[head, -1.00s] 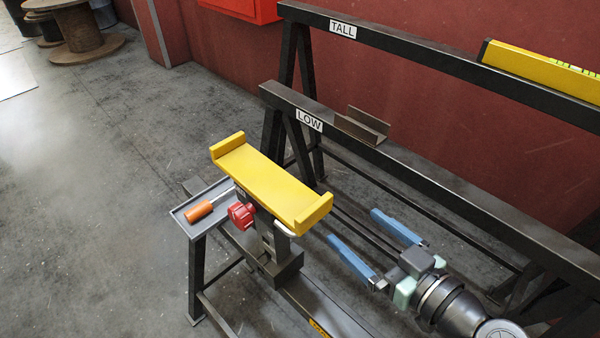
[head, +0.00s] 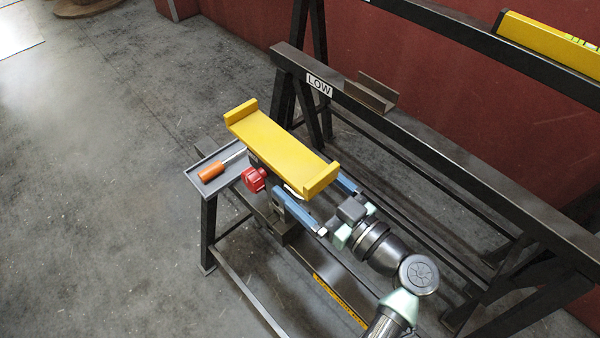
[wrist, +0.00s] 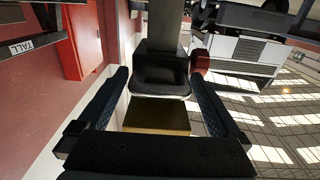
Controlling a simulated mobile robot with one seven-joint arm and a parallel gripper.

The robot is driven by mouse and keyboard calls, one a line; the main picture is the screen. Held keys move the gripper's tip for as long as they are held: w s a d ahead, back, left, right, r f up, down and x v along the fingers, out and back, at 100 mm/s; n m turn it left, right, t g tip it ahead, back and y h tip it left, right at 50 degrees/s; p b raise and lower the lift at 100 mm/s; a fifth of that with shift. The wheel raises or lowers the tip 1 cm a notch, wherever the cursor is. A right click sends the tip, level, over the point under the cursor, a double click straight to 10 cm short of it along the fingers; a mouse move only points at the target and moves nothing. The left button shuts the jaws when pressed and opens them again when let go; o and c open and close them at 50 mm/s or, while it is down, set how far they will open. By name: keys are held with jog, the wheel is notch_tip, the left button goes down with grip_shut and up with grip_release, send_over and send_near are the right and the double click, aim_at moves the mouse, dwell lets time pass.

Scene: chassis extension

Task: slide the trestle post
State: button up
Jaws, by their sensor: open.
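The trestle post has a yellow top plate (head: 282,150) with a raised lip at each end. Below it are a red knob (head: 254,180) and a dark block (head: 283,229) on the low dark beam (head: 330,275). My gripper (head: 306,183) is open, its blue fingers level and pointing at the post below the plate. The near finger overlaps the post in the head view; the far finger is partly hidden behind the plate. In the wrist view the grey post (wrist: 165,28) stands ahead between the fingers (wrist: 160,85). Contact cannot be told.
A grey tray (head: 203,166) with an orange-handled tool (head: 212,171) sits at the beam's left end. Behind stands a dark trestle labelled LOW (head: 319,85) with a metal channel (head: 370,95) on it. A yellow level (head: 550,42) lies on the taller rail. Floor at left is clear.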

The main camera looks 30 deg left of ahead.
jog(key=shift+x, duration=0.8)
grip_shut()
